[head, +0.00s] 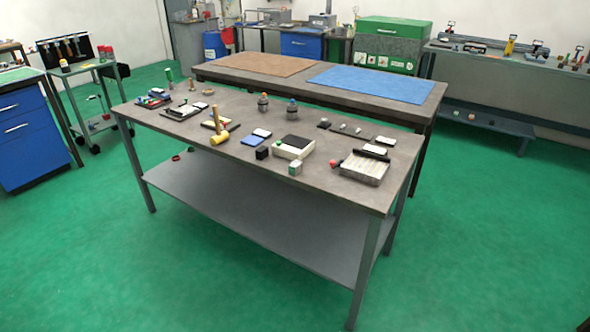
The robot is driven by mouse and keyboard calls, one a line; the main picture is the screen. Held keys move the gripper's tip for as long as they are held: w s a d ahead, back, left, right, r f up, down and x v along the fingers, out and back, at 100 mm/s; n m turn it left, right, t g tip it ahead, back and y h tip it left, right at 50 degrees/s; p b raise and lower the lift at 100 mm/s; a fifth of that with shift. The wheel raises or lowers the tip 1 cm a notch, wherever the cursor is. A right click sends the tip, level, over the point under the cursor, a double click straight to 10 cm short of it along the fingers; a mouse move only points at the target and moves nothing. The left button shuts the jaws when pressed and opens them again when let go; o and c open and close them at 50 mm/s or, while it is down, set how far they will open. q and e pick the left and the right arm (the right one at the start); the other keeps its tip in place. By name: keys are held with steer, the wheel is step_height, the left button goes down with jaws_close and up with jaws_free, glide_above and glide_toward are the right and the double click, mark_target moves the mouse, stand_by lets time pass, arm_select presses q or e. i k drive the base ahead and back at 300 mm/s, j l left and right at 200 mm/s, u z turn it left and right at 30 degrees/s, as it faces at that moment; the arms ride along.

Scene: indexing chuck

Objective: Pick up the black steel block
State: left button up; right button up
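A small black block (262,153) sits on the grey worktable (235,175) near its front edge, left of a cream-coloured box with a dark top (293,147). A smaller dark block (324,124) stands farther back on the same table. The view does not show which of the two is steel. Neither of my grippers is in view.
Two dark bottles (263,105) stand behind. A second table with brown and blue mats (378,80) is beyond. Green floor lies open in front.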

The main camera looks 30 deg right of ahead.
mark_target(261, 153)
steer(key=z, duration=0.2)
steer(key=i+z, duration=0.4)
steer(key=i+j+z, duration=0.15)
steer(key=z, duration=0.25)
steer(key=i+j+z, duration=0.25)
steer(key=z, duration=0.15)
steer(key=i+j+z, duration=0.2)
steer(key=z, duration=0.2)
steer(key=j, duration=0.1)
